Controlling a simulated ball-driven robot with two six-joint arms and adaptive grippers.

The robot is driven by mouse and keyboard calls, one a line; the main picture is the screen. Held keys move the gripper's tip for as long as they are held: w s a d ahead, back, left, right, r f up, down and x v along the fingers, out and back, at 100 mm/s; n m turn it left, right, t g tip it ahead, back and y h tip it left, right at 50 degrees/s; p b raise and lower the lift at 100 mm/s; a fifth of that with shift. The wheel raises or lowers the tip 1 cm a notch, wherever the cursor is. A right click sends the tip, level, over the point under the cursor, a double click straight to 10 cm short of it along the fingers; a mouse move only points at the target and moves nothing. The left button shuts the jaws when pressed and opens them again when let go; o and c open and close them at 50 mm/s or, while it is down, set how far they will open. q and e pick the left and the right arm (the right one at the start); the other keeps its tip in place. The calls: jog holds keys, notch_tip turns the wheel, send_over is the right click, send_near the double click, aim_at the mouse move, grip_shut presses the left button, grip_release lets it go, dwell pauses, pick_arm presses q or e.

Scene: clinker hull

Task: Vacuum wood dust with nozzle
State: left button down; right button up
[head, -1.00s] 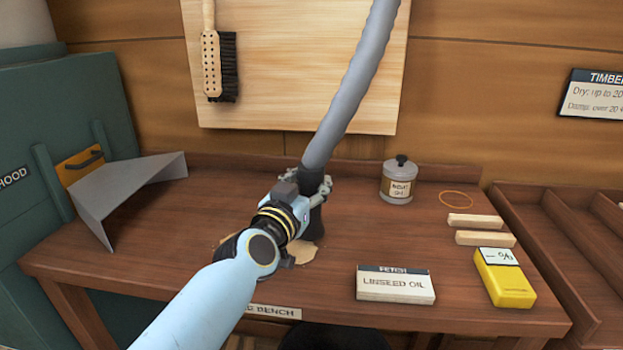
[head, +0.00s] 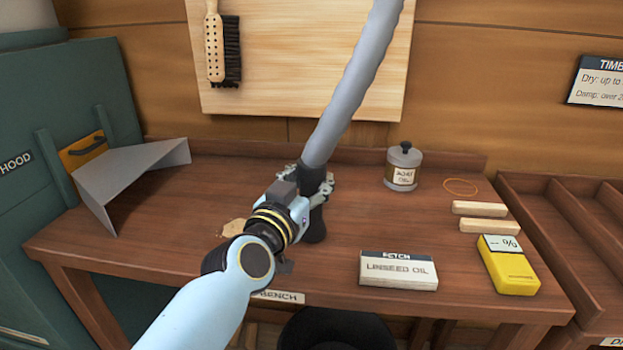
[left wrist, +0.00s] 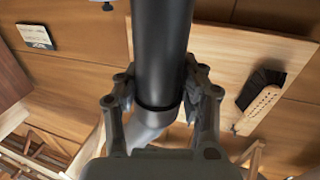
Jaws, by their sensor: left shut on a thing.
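The black nozzle (head: 315,222) on a grey ribbed hose (head: 352,88) stands nearly upright over the wooden bench. My left gripper (head: 318,190) is shut around the nozzle's upper part. In the left wrist view, its two fingers sit on either side of the dark tube (left wrist: 162,60). A small patch of tan wood dust (head: 234,228) lies on the bench left of the nozzle, partly hidden by my left arm. No dust shows right of the nozzle. The nozzle's mouth is at or close to the bench top; the exact contact is unclear. My right gripper is not in view.
On the bench (head: 200,190) are a grey angled hood (head: 130,175), a lidded jar (head: 403,168), a linseed oil box (head: 398,270), a yellow meter (head: 508,268), two wood strips (head: 480,208) and a rubber ring (head: 460,187). A brush (head: 215,50) hangs behind.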

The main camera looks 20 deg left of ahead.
pick_arm(q)
jog(key=s+a+p, duration=0.1)
jog(key=s+a, duration=0.2)
jog(key=a, duration=1.2)
jog(key=shift+s, duration=0.25)
dwell(1.4)
dwell(0.5)
notch_tip(320, 180, up, 8)
jog(key=p, duration=0.8)
dwell(0.4)
